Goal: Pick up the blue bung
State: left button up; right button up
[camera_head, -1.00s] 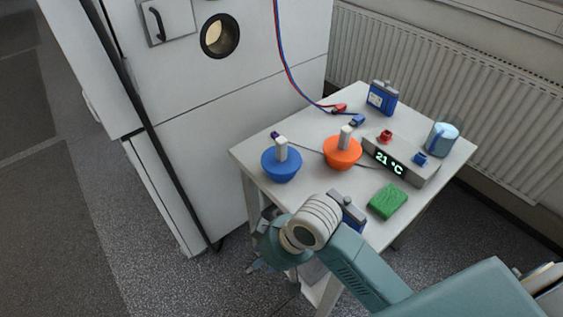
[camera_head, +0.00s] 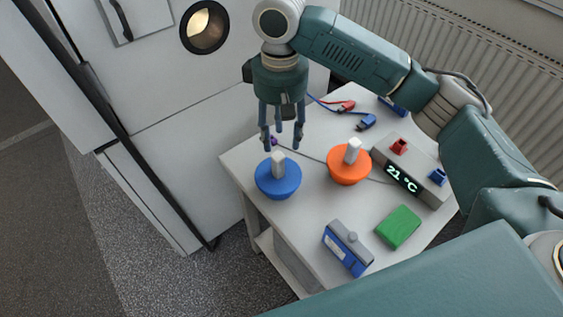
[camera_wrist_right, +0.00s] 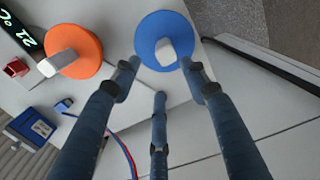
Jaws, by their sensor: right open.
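The blue bung (camera_head: 278,181) stands on the white table near its left corner, with a pale grip block (camera_head: 279,163) upright on top. My right gripper (camera_head: 282,146) points down just above and slightly behind the bung, fingers spread and empty. In the right wrist view the blue bung (camera_wrist_right: 152,33) lies beyond the fingertips, its pale grip between the two upper fingers, and the gripper (camera_wrist_right: 160,75) does not touch it visibly. My left gripper is not in view.
An orange bung (camera_head: 348,169) stands right of the blue one. A display unit reading 21 °C (camera_head: 410,172), a green block (camera_head: 398,227) and a blue-grey battery-like box (camera_head: 347,248) share the table (camera_head: 310,215). A white cabinet (camera_head: 170,130) with a round port stands behind left.

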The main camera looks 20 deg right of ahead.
aim_at(279, 156)
jog(key=f, duration=0.1)
jog(key=s+f, duration=0.1)
jog(key=a+f, duration=0.1)
jog(key=f, duration=0.1)
jog(key=shift+s, duration=0.35)
jog(key=shift+w+f, duration=0.1)
jog(key=shift+f, duration=0.25)
notch_tip(279, 156, down, 4)
jog(key=shift+a+f+p, duration=0.1)
jog(key=shift+f+p, duration=0.1)
jog(key=shift+p, duration=0.5)
jog(key=shift+f, duration=0.2)
jog(key=shift+w+f, duration=0.1)
jog(key=shift+c, duration=1)
jog(key=c, duration=0.9)
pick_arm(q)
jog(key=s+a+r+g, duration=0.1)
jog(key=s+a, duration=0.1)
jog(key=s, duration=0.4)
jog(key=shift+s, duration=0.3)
pick_arm(e)
grip_shut()
